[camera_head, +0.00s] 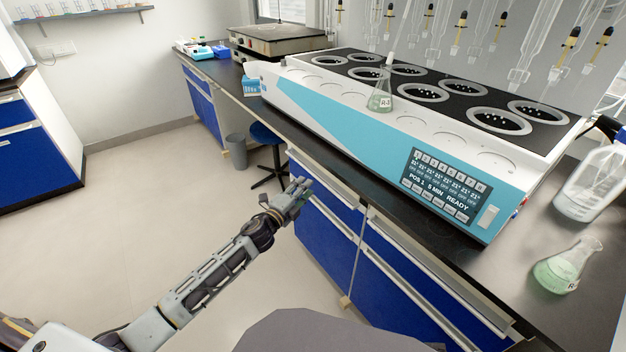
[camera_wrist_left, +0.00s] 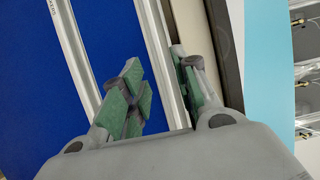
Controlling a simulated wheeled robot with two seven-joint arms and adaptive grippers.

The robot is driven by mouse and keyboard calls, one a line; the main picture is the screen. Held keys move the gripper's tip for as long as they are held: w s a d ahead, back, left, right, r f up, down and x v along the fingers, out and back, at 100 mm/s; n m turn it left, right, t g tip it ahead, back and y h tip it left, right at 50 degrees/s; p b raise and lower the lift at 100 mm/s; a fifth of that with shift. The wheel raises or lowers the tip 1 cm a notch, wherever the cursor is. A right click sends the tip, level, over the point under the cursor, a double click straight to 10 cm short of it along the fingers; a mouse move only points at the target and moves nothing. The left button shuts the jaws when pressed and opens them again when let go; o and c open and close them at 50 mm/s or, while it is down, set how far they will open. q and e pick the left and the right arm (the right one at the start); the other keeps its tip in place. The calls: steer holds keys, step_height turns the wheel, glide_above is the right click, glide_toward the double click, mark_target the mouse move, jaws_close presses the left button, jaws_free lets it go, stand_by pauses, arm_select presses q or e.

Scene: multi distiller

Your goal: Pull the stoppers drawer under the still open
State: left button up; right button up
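The still (camera_head: 395,130) is a long white and light-blue unit on the dark bench, with a lit display. Under it is a blue-fronted drawer (camera_head: 325,203) with a pale metal handle rail along its top; it appears shut. My left gripper (camera_head: 302,190) is at this drawer front, near its left end. In the left wrist view the gripper (camera_wrist_left: 162,88) is open, its green-padded fingers on either side of the metal rail (camera_wrist_left: 165,60). I cannot tell whether they touch it. A second rail (camera_wrist_left: 75,45) carries a small unreadable label. My right gripper is out of view.
A flask marked R-3 (camera_head: 380,97) stands on the still. Another flask (camera_head: 567,268) with green liquid and a clear bottle (camera_head: 592,185) stand at the right of the bench. A blue stool (camera_head: 267,135) and a grey bin (camera_head: 237,150) stand left of the cabinets. The floor (camera_head: 150,205) is clear.

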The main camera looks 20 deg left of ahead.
arm_select(q)
steer(key=b+x, duration=0.1)
steer(key=x, duration=0.5)
steer(key=shift+w, duration=0.25)
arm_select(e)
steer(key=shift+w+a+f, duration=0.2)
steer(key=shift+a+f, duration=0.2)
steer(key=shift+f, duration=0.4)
arm_select(q)
steer(key=shift+d, duration=0.15)
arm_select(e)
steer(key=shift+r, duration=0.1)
arm_select(q)
jaws_close()
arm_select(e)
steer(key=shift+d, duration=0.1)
